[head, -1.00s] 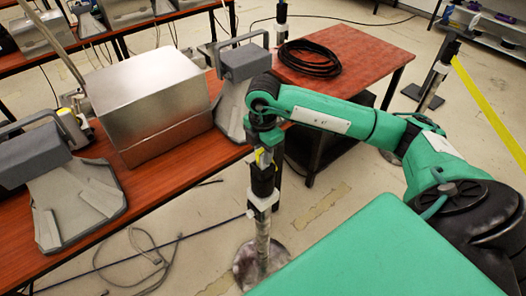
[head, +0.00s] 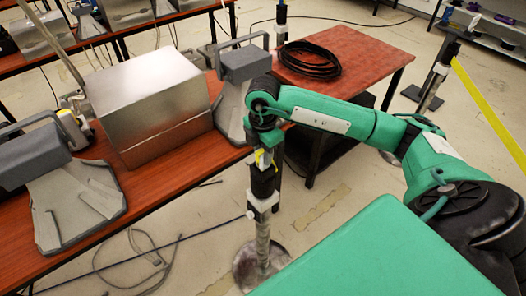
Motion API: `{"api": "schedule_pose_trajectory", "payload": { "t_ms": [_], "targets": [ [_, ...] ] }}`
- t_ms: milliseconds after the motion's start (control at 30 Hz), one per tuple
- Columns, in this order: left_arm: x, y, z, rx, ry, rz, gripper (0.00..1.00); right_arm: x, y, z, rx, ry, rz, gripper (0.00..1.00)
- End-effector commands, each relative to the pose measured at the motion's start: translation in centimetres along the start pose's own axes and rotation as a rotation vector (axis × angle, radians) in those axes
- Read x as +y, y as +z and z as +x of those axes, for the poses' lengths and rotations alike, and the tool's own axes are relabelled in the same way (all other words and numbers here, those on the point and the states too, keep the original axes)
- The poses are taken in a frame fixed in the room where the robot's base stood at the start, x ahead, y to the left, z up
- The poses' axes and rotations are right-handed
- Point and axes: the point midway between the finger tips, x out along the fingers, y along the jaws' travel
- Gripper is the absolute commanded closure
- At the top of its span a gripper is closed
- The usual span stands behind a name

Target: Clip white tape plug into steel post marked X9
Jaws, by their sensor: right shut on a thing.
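My right gripper (head: 264,150) points down at the top of a steel post (head: 262,243) in the lower middle. It is shut on a small white and yellow piece, which looks like the tape plug (head: 263,160); the fingers hide part of it. The post has a black head (head: 263,182) and a white collar (head: 262,203), and stands upright on a round base. The plug is at the top of the black head; I cannot tell whether it is seated. No X9 mark is readable. My left gripper is out of view.
A dark cord (head: 170,242) runs from the collar to the left. A long red-brown table (head: 190,165) holds a metal box (head: 150,95) and grey devices (head: 245,65). A red table (head: 370,52) bears a black cable coil (head: 308,58). A yellow tape (head: 490,108) stretches at the right.

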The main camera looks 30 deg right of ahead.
Motion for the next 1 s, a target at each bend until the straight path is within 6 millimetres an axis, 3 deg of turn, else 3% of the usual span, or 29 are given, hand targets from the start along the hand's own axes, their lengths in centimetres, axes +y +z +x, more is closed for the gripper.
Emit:
{"api": "schedule_pose_trajectory", "payload": {
  "t_ms": [867, 900, 933, 1000],
  "targets": [
    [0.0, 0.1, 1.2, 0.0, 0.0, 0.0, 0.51, 0.0, 0.0, 1.6, 0.0, 0.001, 0.0, 0.92],
    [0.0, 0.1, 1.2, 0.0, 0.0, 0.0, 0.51, 0.0, 0.0, 1.6, 0.0, 0.001, 0.0, 0.67],
    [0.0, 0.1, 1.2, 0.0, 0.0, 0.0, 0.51, 0.0, 0.0, 1.6, 0.0, 0.001, 0.0, 0.61],
    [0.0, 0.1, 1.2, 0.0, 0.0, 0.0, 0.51, 0.0, 0.0, 1.6, 0.0, 0.001, 0.0, 0.6]
  ]
}}
